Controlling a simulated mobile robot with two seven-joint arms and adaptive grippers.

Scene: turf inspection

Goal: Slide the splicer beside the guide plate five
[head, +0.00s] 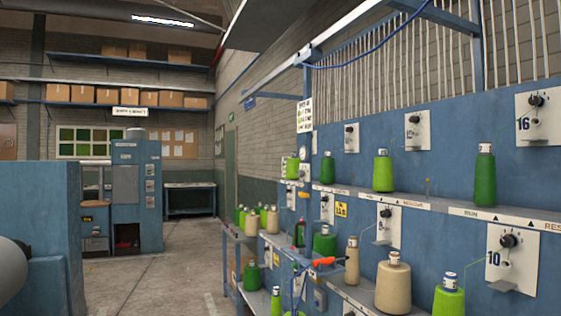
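An orange-red hand tool (325,262), which looks like the splicer, is at the lower rack level, with a blue hose (298,288) hanging beside it. I cannot tell what holds it up. White guide plates with dark knobs are fixed on the blue rack. The large ones read 16 (550,120) and 10 (495,240). Smaller plates (351,138), (417,131), (388,226) stand further along, their numbers too small to read, so I cannot tell which is five. Neither of my grippers is in view.
The blue rack (455,190) runs along the right, its shelves holding several green and cream yarn cones (393,285). An aisle of clear concrete floor (160,280) lies left. Blue machinery (35,220) stands at the left edge.

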